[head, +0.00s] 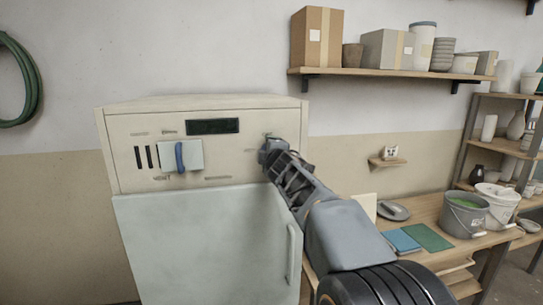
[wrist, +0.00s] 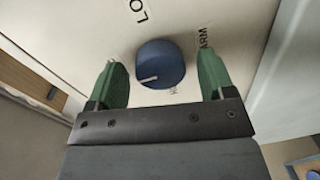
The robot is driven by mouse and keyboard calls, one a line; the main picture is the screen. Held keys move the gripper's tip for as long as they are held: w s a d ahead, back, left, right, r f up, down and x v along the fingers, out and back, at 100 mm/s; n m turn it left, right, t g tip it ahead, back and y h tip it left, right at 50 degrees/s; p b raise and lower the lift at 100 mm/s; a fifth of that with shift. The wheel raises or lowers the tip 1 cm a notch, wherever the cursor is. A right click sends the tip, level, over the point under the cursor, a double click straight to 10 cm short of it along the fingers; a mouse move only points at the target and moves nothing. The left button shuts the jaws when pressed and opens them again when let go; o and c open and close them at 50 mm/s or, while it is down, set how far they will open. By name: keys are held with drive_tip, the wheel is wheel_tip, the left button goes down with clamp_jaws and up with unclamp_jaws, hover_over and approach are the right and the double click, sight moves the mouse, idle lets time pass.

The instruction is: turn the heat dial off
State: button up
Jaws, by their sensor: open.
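The heat dial (wrist: 168,58) is a round blue knob on a cream panel, with a white pointer line at its lower left in the wrist view. Printed letters "LO" show at its upper left and "ARM" at its right; another label below is mostly hidden. My gripper (wrist: 160,74) is open, with one green finger on each side of the dial and visible gaps between. In the head view my gripper (head: 268,150) is at the right end of the panel of the cream cabinet (head: 225,157) and hides the dial there.
A blue lever (head: 179,156) on a pale plate and a dark display (head: 212,126) are on the panel's left part. Below is the cabinet door (head: 205,240) with a vertical handle (head: 291,253). A bench with a grey bucket (head: 464,215) stands at right, under a loaded wall shelf (head: 390,73).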

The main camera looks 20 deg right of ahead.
drive_tip(key=f+p+v, duration=0.1)
drive_tip(key=p+v, duration=0.1)
drive_tip(key=v, duration=1.1)
drive_tip(key=shift+s+r, duration=0.35)
drive_tip(key=shift+r, duration=0.15)
drive_tip(key=shift+f, duration=0.1)
drive_tip(key=s+d+f+m+g+h+p, duration=0.1)
drive_tip(key=s+f+m+g, duration=0.3)
drive_tip(key=f, duration=0.3)
drive_tip(key=s+f+m+g, duration=0.2)
drive_tip(key=f+m+g, duration=0.1)
drive_tip(key=f+m, duration=0.4)
drive_tip(key=s+a+f+m+g+y+p, duration=0.1)
drive_tip(key=s+a+f+g+y, duration=0.3)
drive_tip(key=s+a+f, duration=0.6)
drive_tip(key=shift+s+a+m+g+y, duration=0.35)
drive_tip(key=shift+a+m+g, duration=0.25)
drive_tip(key=shift+m+g, duration=0.4)
